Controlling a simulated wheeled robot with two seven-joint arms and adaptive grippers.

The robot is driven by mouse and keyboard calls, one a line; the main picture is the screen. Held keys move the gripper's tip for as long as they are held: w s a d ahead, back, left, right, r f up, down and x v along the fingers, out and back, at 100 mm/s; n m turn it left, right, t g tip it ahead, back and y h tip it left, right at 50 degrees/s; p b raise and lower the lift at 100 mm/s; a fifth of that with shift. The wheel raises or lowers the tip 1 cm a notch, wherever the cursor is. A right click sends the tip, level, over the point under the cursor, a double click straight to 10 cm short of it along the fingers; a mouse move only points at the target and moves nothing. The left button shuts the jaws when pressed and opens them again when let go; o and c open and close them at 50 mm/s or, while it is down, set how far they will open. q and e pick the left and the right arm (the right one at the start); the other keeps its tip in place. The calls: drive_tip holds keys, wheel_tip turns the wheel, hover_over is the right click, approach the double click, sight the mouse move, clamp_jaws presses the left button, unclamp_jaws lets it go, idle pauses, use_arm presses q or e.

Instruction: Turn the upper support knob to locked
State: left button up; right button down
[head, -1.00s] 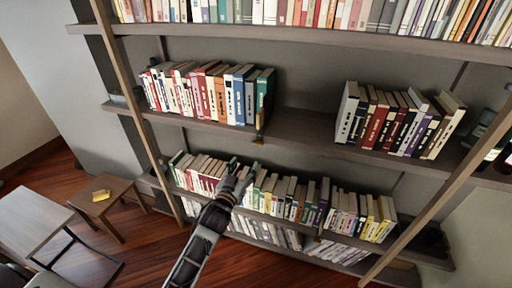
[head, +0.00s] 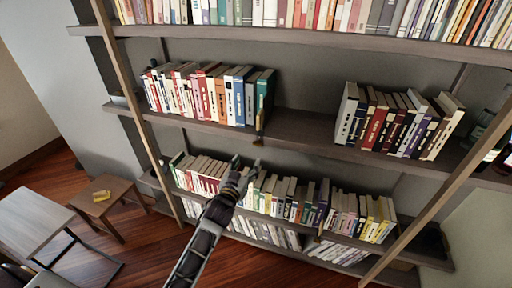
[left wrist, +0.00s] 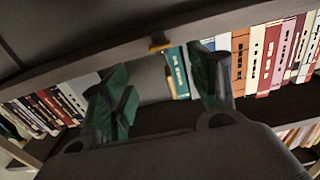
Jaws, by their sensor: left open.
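The upper support knob (head: 259,125) is a small amber piece at the front edge of the middle shelf, beside the teal book at the end of a row. In the left wrist view, an amber piece (left wrist: 159,45) shows on a shelf edge, beyond the gap between my fingers; its exact turn is too small to tell. My left gripper (head: 247,167) is open and empty, below the knob in the head view and apart from it. Its two dark green fingers (left wrist: 165,90) stand wide apart in the left wrist view. My right gripper is not in view.
The middle shelf (head: 300,135) has a bare stretch between two rows of books (head: 400,122). A lower shelf with books lies behind my left gripper. A slanting wooden upright (head: 450,190) stands at right. A small brown table (head: 103,200) stands at left.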

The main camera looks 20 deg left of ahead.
sight(257, 145)
use_arm(q)
drive_tip(key=shift+w+d+p, duration=0.2)
drive_tip(key=shift+w+p, duration=0.55)
drive_tip(key=shift+w, duration=4.95)
drive_tip(key=c, duration=1)
drive_tip(key=shift+m, duration=0.4)
drive_tip(key=m, duration=1)
drive_tip(key=shift+d, duration=0.1)
